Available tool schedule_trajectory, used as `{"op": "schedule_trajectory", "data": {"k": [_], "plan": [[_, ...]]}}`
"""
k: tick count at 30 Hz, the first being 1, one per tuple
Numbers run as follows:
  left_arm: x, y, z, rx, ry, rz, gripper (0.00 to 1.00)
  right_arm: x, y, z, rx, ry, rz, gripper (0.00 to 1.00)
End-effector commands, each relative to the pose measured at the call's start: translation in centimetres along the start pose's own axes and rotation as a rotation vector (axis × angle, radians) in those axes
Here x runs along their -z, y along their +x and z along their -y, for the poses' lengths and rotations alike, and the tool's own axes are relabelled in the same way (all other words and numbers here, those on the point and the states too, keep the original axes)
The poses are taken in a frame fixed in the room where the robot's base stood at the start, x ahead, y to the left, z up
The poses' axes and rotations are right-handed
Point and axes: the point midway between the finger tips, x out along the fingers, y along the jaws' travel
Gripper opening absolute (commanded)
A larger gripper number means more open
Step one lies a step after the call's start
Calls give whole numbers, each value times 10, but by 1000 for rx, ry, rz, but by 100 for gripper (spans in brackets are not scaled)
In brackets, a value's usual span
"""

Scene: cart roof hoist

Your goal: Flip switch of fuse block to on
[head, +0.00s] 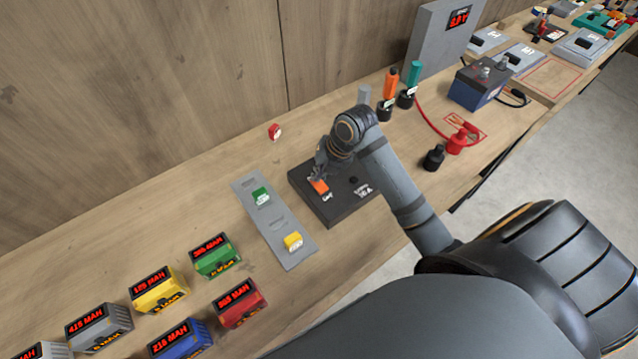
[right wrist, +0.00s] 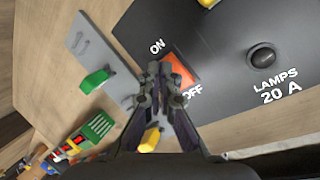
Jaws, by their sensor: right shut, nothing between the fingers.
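The fuse block (head: 340,206) is a dark flat box on the bench, lettered "LAMPS 20 A" in the right wrist view (right wrist: 225,55). Its orange rocker switch (head: 318,186) lies between the white words ON and OFF, and shows in the right wrist view (right wrist: 180,70). My right gripper (head: 318,172) is shut and empty, its fingertips (right wrist: 160,70) at the switch's edge, near the ON side. I cannot tell whether they touch it. The fingers hide part of the switch, and its tilt is unclear. My left gripper is not in view.
A grey plate (head: 272,226) with a green and a yellow fuse lies left of the block. Several coloured display boxes (head: 215,256) stand at the lower left. Screwdrivers (head: 390,86), red and black clamps (head: 458,142) and a battery (head: 478,86) stand to the right.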

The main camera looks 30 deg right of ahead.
Motion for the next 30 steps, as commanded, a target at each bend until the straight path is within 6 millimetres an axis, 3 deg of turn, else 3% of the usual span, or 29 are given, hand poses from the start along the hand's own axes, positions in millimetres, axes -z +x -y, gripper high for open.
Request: {"op": "schedule_trajectory", "data": {"k": [30], "plan": [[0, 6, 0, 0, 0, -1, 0, 0, 10, 2, 0, 0, 0, 0]]}}
